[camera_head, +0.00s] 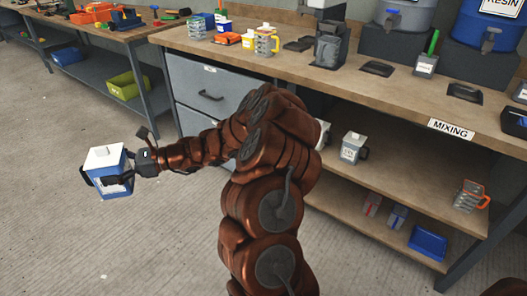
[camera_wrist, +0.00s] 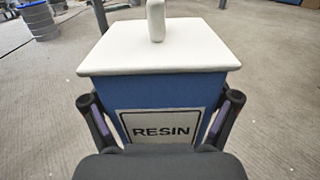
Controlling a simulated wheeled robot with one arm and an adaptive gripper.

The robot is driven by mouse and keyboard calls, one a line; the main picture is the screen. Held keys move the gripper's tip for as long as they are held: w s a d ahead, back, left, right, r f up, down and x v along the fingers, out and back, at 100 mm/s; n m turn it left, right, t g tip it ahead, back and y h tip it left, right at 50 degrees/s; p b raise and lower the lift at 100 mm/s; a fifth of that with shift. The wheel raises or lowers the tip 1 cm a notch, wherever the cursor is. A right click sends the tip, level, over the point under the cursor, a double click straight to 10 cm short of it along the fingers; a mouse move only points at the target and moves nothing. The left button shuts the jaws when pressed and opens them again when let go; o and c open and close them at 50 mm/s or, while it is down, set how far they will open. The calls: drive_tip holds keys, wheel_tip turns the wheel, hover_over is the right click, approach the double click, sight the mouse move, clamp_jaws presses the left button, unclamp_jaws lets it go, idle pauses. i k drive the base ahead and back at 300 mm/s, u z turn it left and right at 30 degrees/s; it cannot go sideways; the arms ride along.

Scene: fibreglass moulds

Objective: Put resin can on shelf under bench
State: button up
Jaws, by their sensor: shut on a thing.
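The resin can (camera_head: 112,175) is blue with a white square lid. In the wrist view the resin can (camera_wrist: 160,85) shows a knob on its lid and a label reading RESIN. My gripper (camera_head: 108,181) is shut on it, one finger on each side, and holds it out to the left, upright, over the open floor. The fingers of my gripper (camera_wrist: 160,120) also show in the wrist view. The bench (camera_head: 385,95) with the MIXING label stands at the right. The shelf under the bench (camera_head: 345,190) carries a white-lidded can (camera_head: 353,147) and a grey mug-like container with an orange handle (camera_head: 471,196).
A lower shelf holds small boxes (camera_head: 398,217) and a blue tray (camera_head: 428,243). A drawer unit (camera_head: 210,93) fills the bench's left end. Another bench (camera_head: 110,35) stands at the back left. The floor around the can is clear. My arm hides part of the shelf.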

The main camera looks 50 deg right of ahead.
sight(416, 183)
drive_tip(key=z, duration=1.4)
